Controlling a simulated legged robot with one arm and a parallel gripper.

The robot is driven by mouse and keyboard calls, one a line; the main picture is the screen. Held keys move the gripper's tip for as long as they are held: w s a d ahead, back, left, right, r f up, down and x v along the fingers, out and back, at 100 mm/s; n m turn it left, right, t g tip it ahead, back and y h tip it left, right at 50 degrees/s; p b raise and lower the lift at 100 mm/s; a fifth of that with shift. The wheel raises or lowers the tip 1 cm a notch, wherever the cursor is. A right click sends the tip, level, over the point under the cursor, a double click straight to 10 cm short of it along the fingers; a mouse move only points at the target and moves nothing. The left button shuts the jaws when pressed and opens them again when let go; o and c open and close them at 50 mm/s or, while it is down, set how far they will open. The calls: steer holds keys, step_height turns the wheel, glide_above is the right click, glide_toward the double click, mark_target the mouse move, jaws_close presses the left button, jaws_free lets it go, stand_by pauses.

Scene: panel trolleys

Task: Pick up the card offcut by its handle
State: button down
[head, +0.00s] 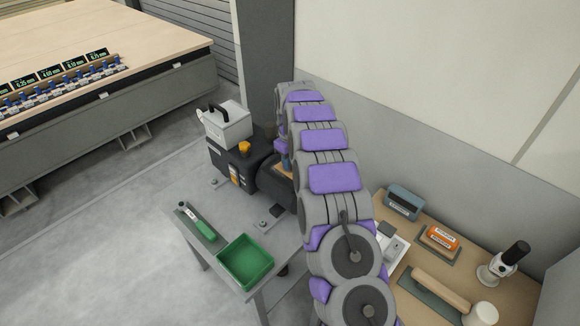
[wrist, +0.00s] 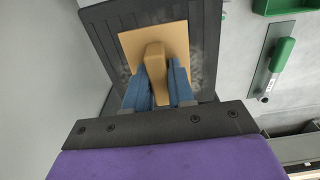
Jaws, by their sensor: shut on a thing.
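The card offcut (wrist: 135,45) is a flat tan square with a raised tan handle (wrist: 154,52) in the wrist view. My gripper (wrist: 155,80) has its two blue fingers on either side of this handle and is shut on it. The offcut is over a dark ribbed surface (wrist: 108,40); I cannot tell whether it touches it. In the head view, a bit of the tan offcut (head: 285,173) shows beside my arm, which hides most of it and of my gripper.
A black machine (head: 228,168) with an orange knob stands left of my arm, with a white handled box (head: 226,124) on it. A cluttered wooden bench (head: 512,300) stands at right.

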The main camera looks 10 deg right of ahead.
steer(key=shift+s+f, duration=0.15)
steer(key=shift+r+p, duration=1.05)
steer(key=shift+r, duration=0.95)
steer(key=shift+r, duration=0.1)
